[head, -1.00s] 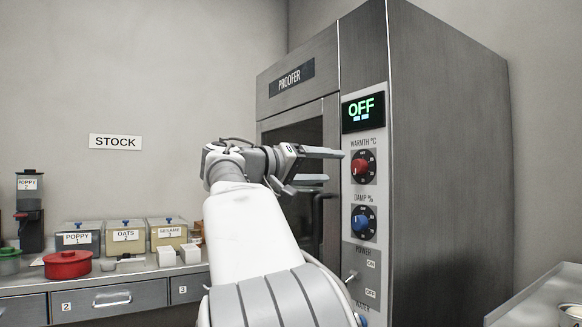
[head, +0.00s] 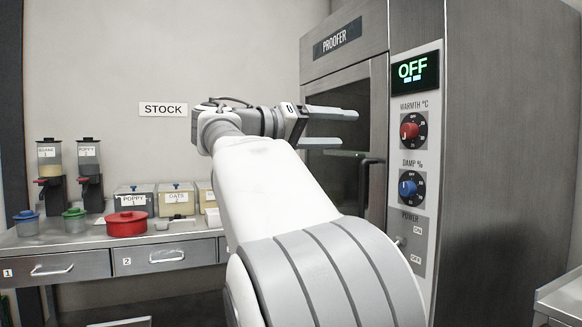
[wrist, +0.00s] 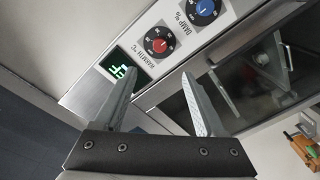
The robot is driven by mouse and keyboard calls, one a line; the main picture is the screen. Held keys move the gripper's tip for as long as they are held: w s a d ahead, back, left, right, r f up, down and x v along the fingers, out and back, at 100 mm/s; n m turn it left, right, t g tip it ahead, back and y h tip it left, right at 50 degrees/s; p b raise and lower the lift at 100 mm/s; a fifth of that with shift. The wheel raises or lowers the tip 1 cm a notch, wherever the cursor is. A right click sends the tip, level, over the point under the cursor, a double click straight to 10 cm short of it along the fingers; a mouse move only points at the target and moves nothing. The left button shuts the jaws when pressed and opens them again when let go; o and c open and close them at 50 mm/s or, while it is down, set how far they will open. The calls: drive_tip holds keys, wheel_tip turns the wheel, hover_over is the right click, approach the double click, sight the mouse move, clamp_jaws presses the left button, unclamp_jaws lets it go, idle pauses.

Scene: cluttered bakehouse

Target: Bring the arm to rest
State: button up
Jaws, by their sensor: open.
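My gripper (head: 326,128) is raised in front of the proofer (head: 340,88), its two fingers pointing right and apart, with nothing between them. In the wrist view my gripper (wrist: 160,98) is open and empty, with the proofer's control panel (wrist: 172,32) beyond it. The proofer's display (head: 414,70) reads OFF. Its red warmth knob (head: 409,131) and blue damp knob (head: 408,188) show below the display. The power switch (head: 400,241) is partly hidden by my arm. The proofer door looks shut in the head view.
A stock counter (head: 60,242) with drawers stands at the left. It bears a red pot (head: 126,224), labelled bins (head: 176,199), two dispensers (head: 88,165) and small lidded jars (head: 75,221). Another metal surface (head: 560,300) is at the lower right.

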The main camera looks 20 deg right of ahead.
drive_tip(key=s+d+f+n+t+y, duration=0.1)
drive_tip(key=s+d+f+n+y, duration=0.2)
drive_tip(key=f, duration=0.6)
drive_tip(key=s+f+n+t+y, duration=0.1)
drive_tip(key=s+f+n+y, duration=0.15)
drive_tip(key=f+y, duration=0.45)
drive_tip(key=s+a+f+n+t+y, duration=0.1)
drive_tip(key=s+a+f+y, duration=0.3)
drive_tip(key=s+a+f, duration=0.6)
drive_tip(key=s+a+f+n+y, duration=0.1)
drive_tip(key=s+a+f+y, duration=0.3)
drive_tip(key=s+a+f, duration=0.65)
drive_tip(key=w+d+r+p, duration=0.1)
drive_tip(key=r+p, duration=1)
drive_tip(key=p, duration=0.1)
drive_tip(key=w+d+r+p, duration=0.1)
drive_tip(key=d+r+p, duration=0.1)
drive_tip(key=r+p, duration=0.9)
drive_tip(key=shift+d+p, duration=0.3)
drive_tip(key=shift+p, duration=0.35)
